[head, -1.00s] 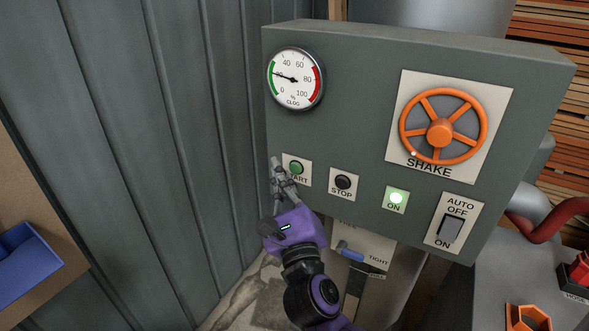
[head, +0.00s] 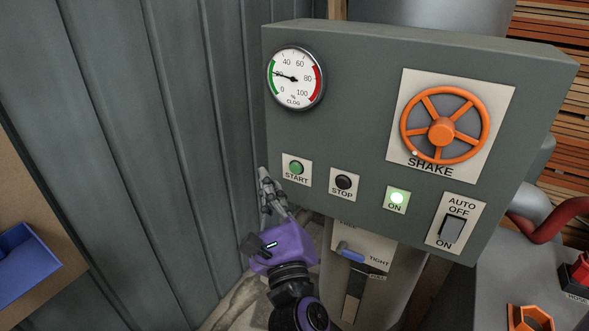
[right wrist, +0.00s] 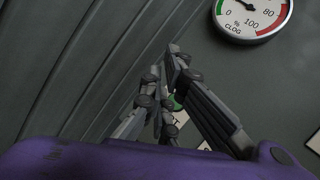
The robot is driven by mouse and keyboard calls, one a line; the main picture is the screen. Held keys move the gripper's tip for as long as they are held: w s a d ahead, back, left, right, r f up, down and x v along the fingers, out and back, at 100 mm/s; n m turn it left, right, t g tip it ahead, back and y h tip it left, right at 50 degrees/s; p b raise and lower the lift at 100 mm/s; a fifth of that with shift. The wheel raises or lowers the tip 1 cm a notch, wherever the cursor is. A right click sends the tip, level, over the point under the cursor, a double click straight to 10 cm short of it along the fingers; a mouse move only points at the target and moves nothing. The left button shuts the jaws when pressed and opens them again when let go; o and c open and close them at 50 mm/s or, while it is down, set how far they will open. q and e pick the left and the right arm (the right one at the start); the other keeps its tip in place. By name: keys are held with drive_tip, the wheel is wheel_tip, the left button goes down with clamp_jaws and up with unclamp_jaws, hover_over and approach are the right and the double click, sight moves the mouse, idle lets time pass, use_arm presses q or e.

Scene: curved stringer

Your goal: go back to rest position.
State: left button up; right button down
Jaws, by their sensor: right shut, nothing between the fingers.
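My right gripper (head: 266,184) is purple with grey fingers. In the head view it is just left of and below the START plate on the grey control panel (head: 350,110), apart from the green START button (head: 296,167). Its fingers are shut and hold nothing. In the right wrist view the shut fingers (right wrist: 172,62) point up toward the panel, and the green button (right wrist: 178,103) shows partly behind them. The left gripper is not in view.
The panel carries a clog gauge (head: 296,78), a STOP button (head: 343,182), a lit ON lamp (head: 397,198), an orange wheel (head: 441,132) and an AUTO switch (head: 452,229). A corrugated wall (head: 130,130) stands left. A blue bin (head: 25,260) is far left.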

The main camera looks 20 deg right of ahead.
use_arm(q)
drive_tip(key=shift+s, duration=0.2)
